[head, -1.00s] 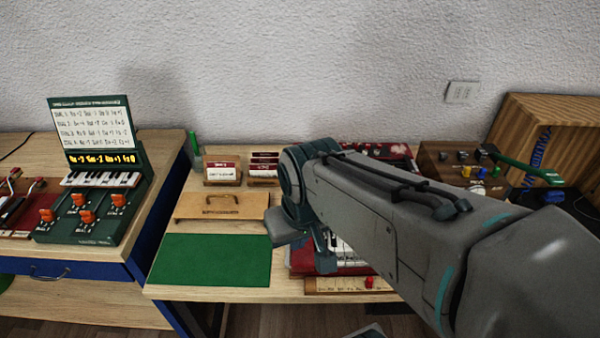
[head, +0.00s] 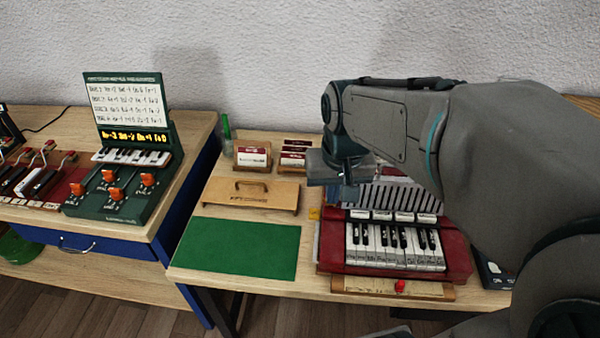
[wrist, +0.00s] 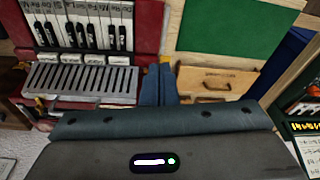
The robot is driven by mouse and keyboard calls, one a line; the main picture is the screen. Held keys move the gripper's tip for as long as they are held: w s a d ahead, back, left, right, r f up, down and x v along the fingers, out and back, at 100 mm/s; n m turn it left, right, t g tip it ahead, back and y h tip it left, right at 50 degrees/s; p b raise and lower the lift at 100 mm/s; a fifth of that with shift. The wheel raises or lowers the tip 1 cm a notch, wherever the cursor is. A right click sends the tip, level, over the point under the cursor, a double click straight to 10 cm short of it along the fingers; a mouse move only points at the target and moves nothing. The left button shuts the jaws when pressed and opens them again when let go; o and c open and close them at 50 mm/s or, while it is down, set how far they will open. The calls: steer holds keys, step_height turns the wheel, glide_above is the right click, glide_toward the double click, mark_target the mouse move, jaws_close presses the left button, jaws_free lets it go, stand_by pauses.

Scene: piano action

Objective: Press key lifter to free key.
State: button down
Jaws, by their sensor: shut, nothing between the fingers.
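A red piano action model (head: 455,255) stands at the right of the table, with a row of white and black keys (head: 395,245) and several small white blocks behind them. Its keys also show in the wrist view (wrist: 85,22). A wooden strip with a red knob (head: 400,287) lies along its front. I cannot tell for sure which part is the key lifter. My gripper (head: 343,190) hangs above the back left corner of the model, pointing down. In the wrist view its fingers (wrist: 158,88) are together and empty, beside the model's slatted grey part (wrist: 80,78).
A wooden board with a handle (head: 250,196) and a green mat (head: 238,248) lie left of the model. Card holders (head: 252,157) stand behind them. A green console (head: 130,190) with orange levers stands on the left table. The mat is clear.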

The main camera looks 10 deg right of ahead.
mark_target(312, 212)
steer(key=w+f+m+g+b, duration=0.1)
steer(key=w+f, duration=0.2)
steer(key=w, duration=0.4)
steer(key=w+f+m+g+b, duration=0.1)
steer(key=w+f+b, duration=0.1)
steer(key=w, duration=0.5)
steer(key=shift+w+d+f, duration=0.2)
steer(key=shift+w+f, duration=0.05)
steer(key=shift+f, duration=0.25)
steer(key=shift+f, duration=0.1)
step_height(312, 212, down, 14)
steer(key=shift+r+b, duration=0.1)
steer(key=shift+b, duration=0.25)
steer(key=shift+a, duration=0.15)
